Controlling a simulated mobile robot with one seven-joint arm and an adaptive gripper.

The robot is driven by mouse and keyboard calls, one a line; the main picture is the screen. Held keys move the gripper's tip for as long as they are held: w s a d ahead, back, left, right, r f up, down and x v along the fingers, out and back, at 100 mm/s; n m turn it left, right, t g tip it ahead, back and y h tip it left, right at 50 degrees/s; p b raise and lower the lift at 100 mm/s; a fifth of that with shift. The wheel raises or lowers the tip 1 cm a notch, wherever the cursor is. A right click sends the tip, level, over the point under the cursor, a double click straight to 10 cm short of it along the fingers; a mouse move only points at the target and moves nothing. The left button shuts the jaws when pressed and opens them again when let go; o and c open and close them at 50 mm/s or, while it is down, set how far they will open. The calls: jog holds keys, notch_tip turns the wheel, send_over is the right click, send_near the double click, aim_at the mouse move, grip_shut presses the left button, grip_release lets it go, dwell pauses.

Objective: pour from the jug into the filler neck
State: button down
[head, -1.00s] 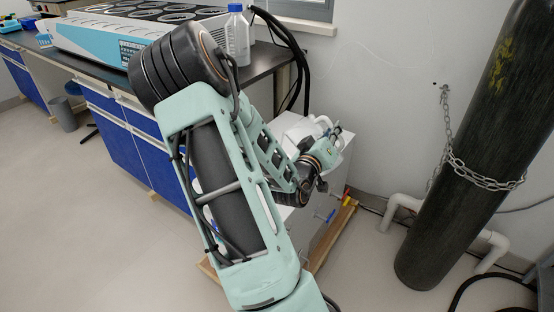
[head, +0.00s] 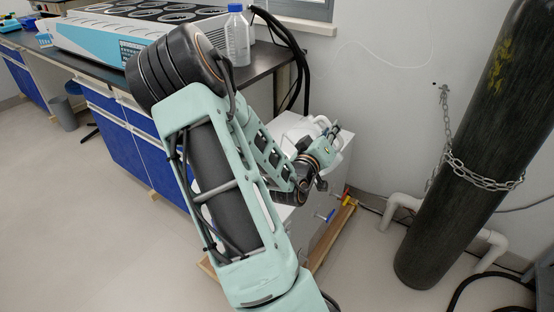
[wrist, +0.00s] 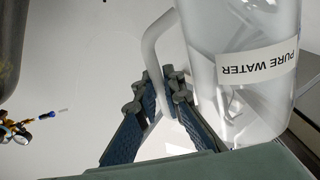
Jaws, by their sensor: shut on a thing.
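The jug (wrist: 235,95) is a clear, translucent vessel with a white "PURE WATER" label, upside down in the wrist view. Its pale curved handle (wrist: 155,45) runs between my gripper's fingers. My gripper (wrist: 162,92) is shut on that handle. In the head view the jug (head: 319,122) is a small whitish shape above the white cabinet (head: 328,205), partly hidden by my gripper (head: 334,131). I cannot tell its tilt or whether liquid is leaving it. The filler neck cannot be made out in either view.
Coloured valves (head: 346,201) stick out low on the cabinet's side. A dark gas cylinder (head: 455,150) chained to the wall stands at right. The bench (head: 262,62) at left holds a blue-capped bottle (head: 237,38) and a large blue-white device (head: 110,40). Black hoses (head: 296,60) hang behind.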

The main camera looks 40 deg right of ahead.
jog(key=shift+w+a+r+n+p, duration=0.15)
jog(key=shift+w+r+n+p, duration=0.35)
jog(key=shift+n+p, duration=0.35)
dwell(2.6)
jog(key=shift+w+a+f, duration=0.1)
jog(key=shift+w+f, duration=0.1)
dwell(1.8)
